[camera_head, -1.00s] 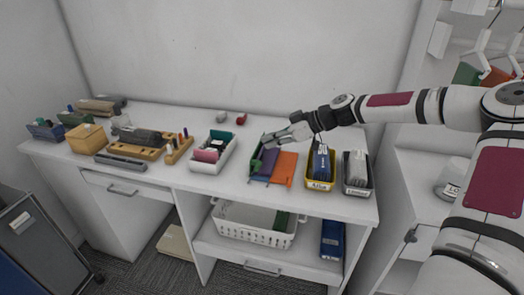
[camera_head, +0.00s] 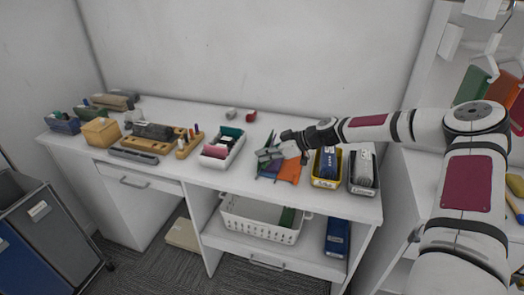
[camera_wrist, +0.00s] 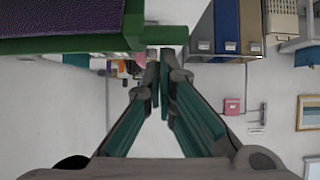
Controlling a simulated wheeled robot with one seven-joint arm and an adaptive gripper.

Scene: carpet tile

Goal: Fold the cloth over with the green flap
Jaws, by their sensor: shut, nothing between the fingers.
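The cloth lies on the white desk, with an orange part (camera_head: 289,173) on the right and a purple part (camera_head: 267,167) on the left. A narrow green strip (camera_head: 270,139) shows behind my gripper; I cannot tell how it joins the cloth. My gripper (camera_head: 262,155) is over the cloth's left part and hides much of it. In the wrist view, my gripper's fingertips (camera_wrist: 159,60) are together and empty. A green edge (camera_wrist: 75,44) with a dark purple surface (camera_wrist: 60,18) is close at the upper left; contact with the fingers is unclear.
A yellow bin (camera_head: 326,180) and a grey bin (camera_head: 362,185) stand right of the cloth. A white tray (camera_head: 222,157) with pink and green items stands left. A red item (camera_head: 251,116) lies at the back. The desk's front strip is clear.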

